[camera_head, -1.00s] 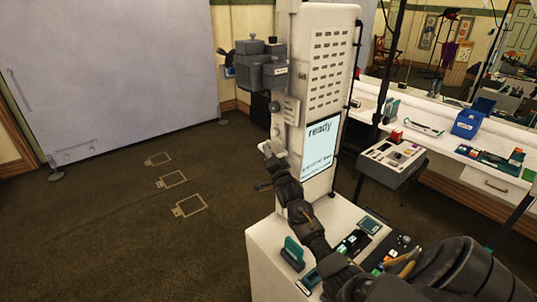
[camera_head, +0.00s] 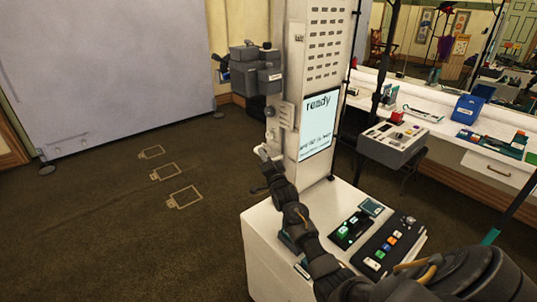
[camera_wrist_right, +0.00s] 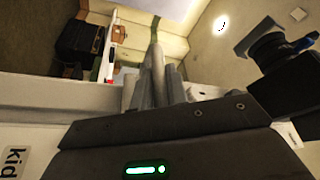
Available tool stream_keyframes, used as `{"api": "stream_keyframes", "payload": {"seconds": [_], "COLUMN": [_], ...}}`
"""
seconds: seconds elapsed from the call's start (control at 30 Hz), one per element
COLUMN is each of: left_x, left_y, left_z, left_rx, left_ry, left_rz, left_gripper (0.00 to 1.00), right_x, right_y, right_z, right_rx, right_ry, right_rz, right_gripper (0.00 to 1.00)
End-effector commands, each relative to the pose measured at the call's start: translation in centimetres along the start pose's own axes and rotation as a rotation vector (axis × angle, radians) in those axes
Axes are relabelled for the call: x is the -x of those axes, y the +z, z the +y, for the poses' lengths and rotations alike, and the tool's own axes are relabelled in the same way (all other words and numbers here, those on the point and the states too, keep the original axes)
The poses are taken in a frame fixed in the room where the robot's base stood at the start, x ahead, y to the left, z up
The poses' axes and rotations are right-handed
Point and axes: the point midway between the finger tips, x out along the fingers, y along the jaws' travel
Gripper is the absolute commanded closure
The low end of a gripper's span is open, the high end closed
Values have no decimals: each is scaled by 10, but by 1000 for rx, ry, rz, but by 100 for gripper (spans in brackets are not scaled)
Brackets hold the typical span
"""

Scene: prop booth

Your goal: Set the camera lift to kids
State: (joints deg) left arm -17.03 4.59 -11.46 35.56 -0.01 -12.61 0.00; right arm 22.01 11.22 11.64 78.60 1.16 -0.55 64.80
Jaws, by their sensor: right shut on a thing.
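The camera lift is a tall white column (camera_head: 325,60) with a screen (camera_head: 318,122) reading "ready". A grey boxy camera (camera_head: 255,70) sits on a carriage (camera_head: 281,112) at the column's left side. My right gripper (camera_head: 265,153) is at the low end of this carriage, shut on its handle; the handle itself is mostly hidden by the fingers. In the right wrist view the gripper fingers (camera_wrist_right: 155,80) are close together, and the dark camera (camera_wrist_right: 285,65) is at right. A label starting "kid" (camera_wrist_right: 13,160) shows at that view's lower left, partly cut off. My left gripper is out of view.
A white cabinet (camera_head: 258,242) below the column carries a black panel of coloured buttons (camera_head: 388,243). A grey console (camera_head: 393,142) stands to the right, before a white counter (camera_head: 497,168). Floor at left is clear, with taped marks (camera_head: 165,172).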

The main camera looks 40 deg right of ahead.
Motion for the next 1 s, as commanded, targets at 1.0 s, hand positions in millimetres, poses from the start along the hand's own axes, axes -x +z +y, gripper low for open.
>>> {"api": "stream_keyframes", "payload": {"seconds": [1.0], "left_x": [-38], "left_y": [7], "left_z": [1], "left_rx": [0], "left_ry": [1], "left_rz": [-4], "left_gripper": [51], "right_x": [12], "right_y": [27], "right_z": [46], "right_rx": [1], "right_ry": [2], "right_rz": [-3], "right_gripper": [64]}}
